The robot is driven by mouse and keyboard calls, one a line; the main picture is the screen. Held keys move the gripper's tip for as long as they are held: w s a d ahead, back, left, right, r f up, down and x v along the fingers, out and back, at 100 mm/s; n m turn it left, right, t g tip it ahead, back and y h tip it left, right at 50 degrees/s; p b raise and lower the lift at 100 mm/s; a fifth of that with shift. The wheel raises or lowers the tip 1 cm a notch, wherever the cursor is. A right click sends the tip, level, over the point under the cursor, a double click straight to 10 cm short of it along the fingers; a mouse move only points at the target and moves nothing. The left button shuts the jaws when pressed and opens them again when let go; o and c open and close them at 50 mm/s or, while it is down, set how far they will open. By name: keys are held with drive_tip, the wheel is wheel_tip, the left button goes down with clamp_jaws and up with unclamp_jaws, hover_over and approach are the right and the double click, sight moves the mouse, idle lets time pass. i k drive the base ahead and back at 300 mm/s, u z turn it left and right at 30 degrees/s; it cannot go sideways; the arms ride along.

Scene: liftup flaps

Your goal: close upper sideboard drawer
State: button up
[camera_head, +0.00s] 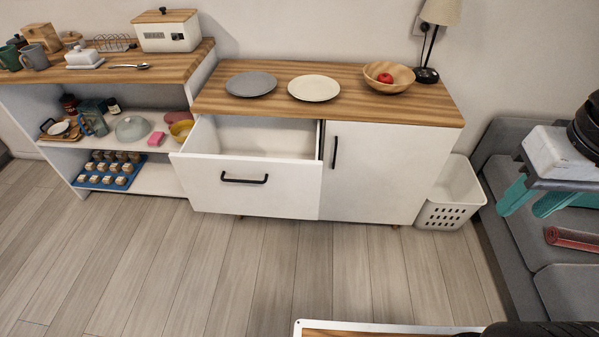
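The white sideboard with a wooden top (440,113) stands against the wall. Its upper drawer (290,180) on the left side is pulled out, and its empty white inside shows from above. The drawer has a black bar handle (244,180) on its front. To its right is a closed white door (385,175) with a vertical black handle (334,152). My gripper is not clearly in view; only a dark shape shows at the bottom right edge.
A grey plate, a cream plate (314,88) and a wooden bowl (389,82) with a red fruit stand on the sideboard. An open shelf unit (200,77) stands left, a white basket (452,195) and grey sofa (510,245) right. Wooden floor (200,270) in front is clear.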

sight(257, 166)
drive_tip(key=z, duration=0.2)
drive_tip(key=k, duration=1)
drive_tip(key=u, duration=0.95)
drive_tip(key=i, duration=1)
drive_tip(key=u, duration=0.55)
drive_tip(key=k, duration=1.25)
drive_tip(key=z, duration=0.05)
drive_tip(key=i, duration=0.4)
drive_tip(key=z, duration=0.75)
drive_tip(key=i, duration=1.2)
drive_tip(key=u, duration=0.45)
